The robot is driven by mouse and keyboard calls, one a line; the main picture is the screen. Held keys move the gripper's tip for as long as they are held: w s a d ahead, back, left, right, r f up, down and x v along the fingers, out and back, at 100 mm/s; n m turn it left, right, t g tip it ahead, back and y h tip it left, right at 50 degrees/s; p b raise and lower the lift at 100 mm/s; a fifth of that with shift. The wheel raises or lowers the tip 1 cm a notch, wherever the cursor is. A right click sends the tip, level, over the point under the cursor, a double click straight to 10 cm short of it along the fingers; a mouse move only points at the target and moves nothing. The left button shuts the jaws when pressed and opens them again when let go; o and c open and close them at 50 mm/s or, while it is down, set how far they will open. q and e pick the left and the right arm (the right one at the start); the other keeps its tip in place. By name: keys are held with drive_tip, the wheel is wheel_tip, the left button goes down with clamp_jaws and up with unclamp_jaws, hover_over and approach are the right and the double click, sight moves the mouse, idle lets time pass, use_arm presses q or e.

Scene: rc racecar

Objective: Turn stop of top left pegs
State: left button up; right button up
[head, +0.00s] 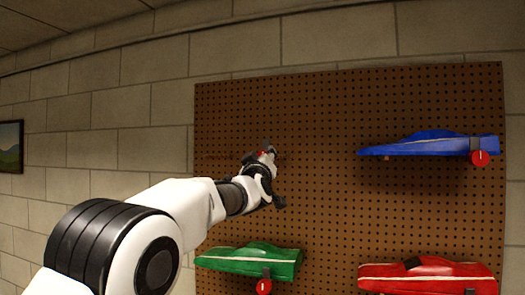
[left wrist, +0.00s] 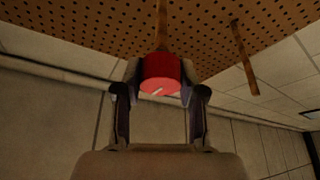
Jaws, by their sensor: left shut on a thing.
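In the left wrist view, a red round stop (left wrist: 160,78) with a short slanted white line on its face sits at the end of a wooden peg (left wrist: 162,22). My left gripper (left wrist: 160,72) is shut on this stop, one finger at each side. A second, bare wooden peg (left wrist: 245,62) sticks out to the right. In the head view, my left gripper (head: 265,165) is at the upper left of the pegboard (head: 320,110), and only a bit of red shows there. The gripper hides most of these pegs. My right gripper is out of view.
A blue car (head: 425,145) with a red stop (head: 480,158) rests at the upper right. A green car (head: 245,260) with a red stop (head: 264,286) is at the lower left, below my arm. A red car (head: 425,275) is at the lower right. The board's middle is clear.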

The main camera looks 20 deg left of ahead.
use_arm(q)
drive_tip(key=shift+r+n+g+y+p, duration=0.15)
drive_tip(key=shift+n+g+y+p, duration=0.25)
drive_tip(key=shift+n, duration=0.6)
drive_tip(key=shift+s, duration=0.1)
drive_tip(key=o, duration=0.9)
drive_tip(key=shift+o, duration=1)
drive_tip(key=shift+w, duration=0.2)
drive_tip(key=shift+w+f, duration=0.3)
drive_tip(key=shift+w, duration=0.1)
drive_tip(key=v, duration=1.2)
drive_tip(key=shift+w+d+f, duration=0.1)
drive_tip(key=shift+f, duration=0.05)
